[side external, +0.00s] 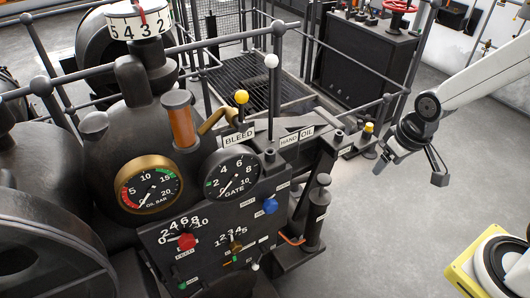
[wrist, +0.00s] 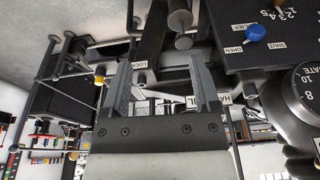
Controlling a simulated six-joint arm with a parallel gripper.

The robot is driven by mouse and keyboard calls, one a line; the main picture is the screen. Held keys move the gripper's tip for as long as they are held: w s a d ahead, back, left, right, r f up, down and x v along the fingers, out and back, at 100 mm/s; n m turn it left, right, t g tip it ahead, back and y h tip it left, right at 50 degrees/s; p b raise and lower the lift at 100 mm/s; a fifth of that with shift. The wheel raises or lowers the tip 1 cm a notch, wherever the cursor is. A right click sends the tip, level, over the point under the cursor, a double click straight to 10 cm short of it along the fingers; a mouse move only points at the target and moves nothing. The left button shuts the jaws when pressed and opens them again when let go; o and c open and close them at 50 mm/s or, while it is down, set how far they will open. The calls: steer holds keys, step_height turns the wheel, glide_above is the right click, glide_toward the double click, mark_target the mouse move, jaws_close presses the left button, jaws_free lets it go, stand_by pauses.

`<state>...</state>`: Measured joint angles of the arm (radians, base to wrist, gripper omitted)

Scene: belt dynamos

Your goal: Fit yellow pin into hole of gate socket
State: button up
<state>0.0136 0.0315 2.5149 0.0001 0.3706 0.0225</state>
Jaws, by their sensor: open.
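A small yellow-topped piece (side external: 368,128), which looks like the yellow pin, stands upright in a dark holder at the right end of the machine. It also shows in the wrist view (wrist: 99,79), left of the left finger. My gripper (side external: 409,170) is open and empty, to the right of this piece and apart from it. In the wrist view my gripper's two fingers (wrist: 162,82) are spread with nothing between them. A gauge marked GATE (side external: 232,177) is on the front of the machine. I cannot tell which hole is the gate socket.
A lever with a yellow ball knob (side external: 241,97) and a tall white-knobbed lever (side external: 271,62) rise from the machine. Dark railings (side external: 395,100) stand behind. A dark cylinder (side external: 317,215) stands at its right side. The grey floor (side external: 385,235) at right is open.

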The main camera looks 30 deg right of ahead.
steer(key=w+d+m+g, duration=0.1)
steer(key=w+d+m, duration=0.6)
steer(key=w, duration=0.7)
steer(key=m+g, duration=0.2)
steer(key=m, duration=0.3)
glide_above(370, 124)
steer(key=a, duration=0.1)
steer(key=f, duration=0.5)
steer(key=shift+s+f, duration=0.2)
steer(key=shift+f, duration=0.1)
steer(key=shift+w+d+f, duration=0.15)
steer(key=shift+d+f, duration=0.05)
steer(key=shift+d, duration=0.25)
steer(key=shift+f, duration=3.9)
